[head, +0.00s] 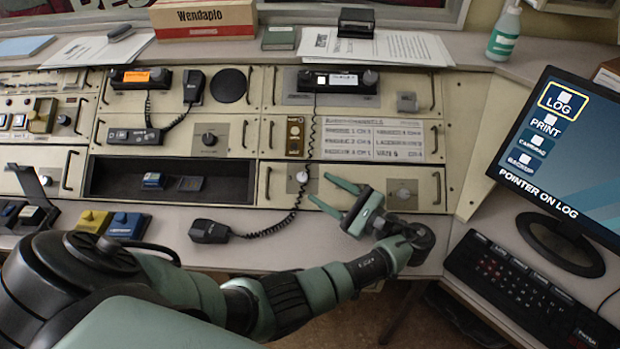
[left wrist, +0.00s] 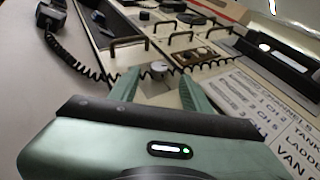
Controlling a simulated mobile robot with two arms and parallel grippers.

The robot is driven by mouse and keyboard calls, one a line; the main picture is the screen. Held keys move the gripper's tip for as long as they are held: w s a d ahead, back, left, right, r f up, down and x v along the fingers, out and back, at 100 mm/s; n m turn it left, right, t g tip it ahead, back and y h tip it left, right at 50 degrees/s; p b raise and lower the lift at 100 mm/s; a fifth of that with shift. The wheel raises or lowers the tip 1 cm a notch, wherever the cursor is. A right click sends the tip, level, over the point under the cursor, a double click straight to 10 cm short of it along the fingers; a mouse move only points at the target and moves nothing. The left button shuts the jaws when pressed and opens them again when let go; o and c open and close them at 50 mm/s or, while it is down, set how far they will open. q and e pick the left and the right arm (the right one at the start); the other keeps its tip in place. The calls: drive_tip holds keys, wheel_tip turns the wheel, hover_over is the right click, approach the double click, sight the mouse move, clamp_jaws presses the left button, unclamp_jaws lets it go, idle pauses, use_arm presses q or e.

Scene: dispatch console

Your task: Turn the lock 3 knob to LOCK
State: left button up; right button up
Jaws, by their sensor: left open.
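A small pale knob (head: 301,176) sits on the lower console panel; it also shows in the left wrist view (left wrist: 158,68), just beyond and between my fingertips. My left gripper (head: 318,187) is open and empty, its two fingers pointing left toward this knob, apparently short of it. Another pale knob (head: 403,193) is on the panel to the right, behind my wrist. A dark knob (head: 209,139) is on the panel further left. The lock labels are too small to read, so I cannot tell which knob is lock 3. My right gripper is out of view.
A black coiled cord (head: 296,205) runs past the pale knob to a handset (head: 209,231) on the desk. Metal handles flank the panels. A monitor (head: 560,150) and keyboard (head: 530,290) stand at the right. The desk front between handset and gripper is mostly clear.

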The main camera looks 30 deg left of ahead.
sight(304, 177)
use_arm(q)
drive_tip(key=a, duration=0.4)
drive_tip(key=shift+w+a, duration=0.15)
drive_tip(key=shift+a, duration=0.45)
clamp_jaws()
drive_tip(key=n+g, duration=0.1)
drive_tip(key=n+g+h, duration=0.1)
drive_tip(key=shift+w+r+g+b, duration=0.1)
drive_tip(key=shift+w+g+b, duration=0.2)
drive_tip(key=shift+g+b, duration=0.1)
drive_tip(key=shift+w+a+r+n+g+h+p, duration=0.1)
drive_tip(key=shift+n+g+h+p, duration=0.25)
drive_tip(key=shift+n+g+h, duration=0.75)
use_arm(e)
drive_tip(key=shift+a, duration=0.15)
use_arm(q)
drive_tip(key=shift+n+y, duration=0.3)
unclamp_jaws()
